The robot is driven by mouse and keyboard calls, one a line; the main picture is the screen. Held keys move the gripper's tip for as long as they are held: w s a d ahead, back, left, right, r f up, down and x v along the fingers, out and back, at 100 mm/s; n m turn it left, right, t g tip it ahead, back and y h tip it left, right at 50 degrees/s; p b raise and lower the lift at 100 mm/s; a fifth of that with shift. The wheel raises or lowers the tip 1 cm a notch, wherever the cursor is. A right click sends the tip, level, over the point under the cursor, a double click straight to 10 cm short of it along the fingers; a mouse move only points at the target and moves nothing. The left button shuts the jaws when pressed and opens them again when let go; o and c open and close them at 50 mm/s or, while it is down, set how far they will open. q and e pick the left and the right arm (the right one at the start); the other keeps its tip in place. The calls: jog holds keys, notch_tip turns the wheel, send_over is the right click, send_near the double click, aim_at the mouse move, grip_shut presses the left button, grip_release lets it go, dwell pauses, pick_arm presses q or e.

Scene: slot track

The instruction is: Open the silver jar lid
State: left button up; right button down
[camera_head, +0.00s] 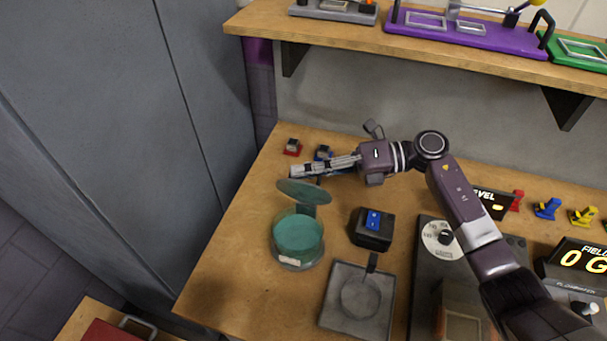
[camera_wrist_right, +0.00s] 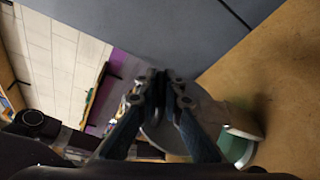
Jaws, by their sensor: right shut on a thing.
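The jar (camera_head: 298,238) is a round greenish glass body with a silver base and a small label, standing on the wooden bench. Its round lid (camera_head: 303,191) is raised and tilted above the jar, apart from the rim at the front, with a hinge piece at the rear right. My right gripper (camera_head: 296,170) is at the lid's far edge, shut on it. In the right wrist view the fingers (camera_wrist_right: 165,80) are close together, with the grey disc of the lid (camera_wrist_right: 205,112) beside them and the jar (camera_wrist_right: 238,146) beyond. My left gripper is not in view.
A black box with a blue switch (camera_head: 373,222) and a grey plate with a round recess (camera_head: 362,296) stand right of the jar. A shelf (camera_head: 420,62) runs above. The bench left of the jar is clear.

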jog(key=w+d+f+m+y+b, duration=0.2)
jog(key=w+m+b, duration=0.3)
jog(key=b, duration=0.4)
jog(key=shift+w+g, duration=0.2)
jog(key=shift+g, duration=0.1)
jog(key=c, duration=2.1)
grip_release()
jog(key=d, duration=1.2)
jog(key=shift+w, duration=0.45)
jog(key=shift+r, duration=0.1)
